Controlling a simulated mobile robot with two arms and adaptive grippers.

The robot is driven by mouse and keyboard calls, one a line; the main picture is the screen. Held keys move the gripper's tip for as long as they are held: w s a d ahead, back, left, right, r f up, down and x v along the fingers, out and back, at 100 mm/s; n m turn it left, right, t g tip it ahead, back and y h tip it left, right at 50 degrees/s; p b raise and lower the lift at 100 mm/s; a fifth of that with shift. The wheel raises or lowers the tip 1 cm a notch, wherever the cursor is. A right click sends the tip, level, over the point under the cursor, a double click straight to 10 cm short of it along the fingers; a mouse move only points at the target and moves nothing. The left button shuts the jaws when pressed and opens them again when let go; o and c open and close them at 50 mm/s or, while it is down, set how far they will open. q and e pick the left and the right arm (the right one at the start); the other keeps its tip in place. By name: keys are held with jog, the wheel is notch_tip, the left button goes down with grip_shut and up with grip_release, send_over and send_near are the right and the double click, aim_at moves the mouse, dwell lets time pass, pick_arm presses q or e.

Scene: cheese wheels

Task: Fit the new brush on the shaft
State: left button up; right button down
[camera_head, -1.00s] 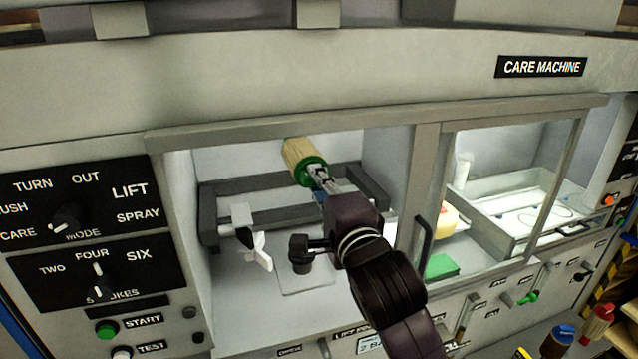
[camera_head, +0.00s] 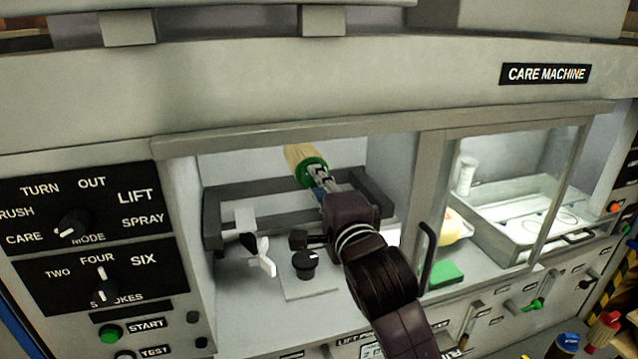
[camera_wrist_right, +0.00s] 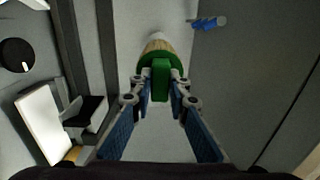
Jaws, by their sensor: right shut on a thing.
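My right gripper (camera_head: 318,178) is shut on a brush (camera_head: 306,165) with a green collar and pale bristles. It holds the brush up inside the left bay of the care machine, bristle end pointing up and away, near the bay's back. In the right wrist view the brush (camera_wrist_right: 158,62) sits between the fingertips (camera_wrist_right: 160,92), its green grip clasped by them. A small blue cylinder with a pale end (camera_wrist_right: 208,22) shows beyond it to the right; I cannot tell if this is the shaft. No shaft is clearly visible in the head view. My left gripper is out of view.
A dark grey frame (camera_head: 212,215) runs across the bay. A white winged handle (camera_head: 262,258) and a black knob (camera_head: 305,263) are near its floor. A post with a black handle (camera_head: 427,255) stands right of my arm. A green block (camera_head: 446,274) lies beyond it.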

jog(key=shift+x, duration=1.25)
jog(key=c, duration=1.8)
grip_release()
jog(key=shift+c, duration=0.2)
jog(key=shift+o, duration=0.4)
jog(key=shift+f, duration=0.1)
jog(key=shift+s, duration=0.1)
jog(key=v, duration=1.2)
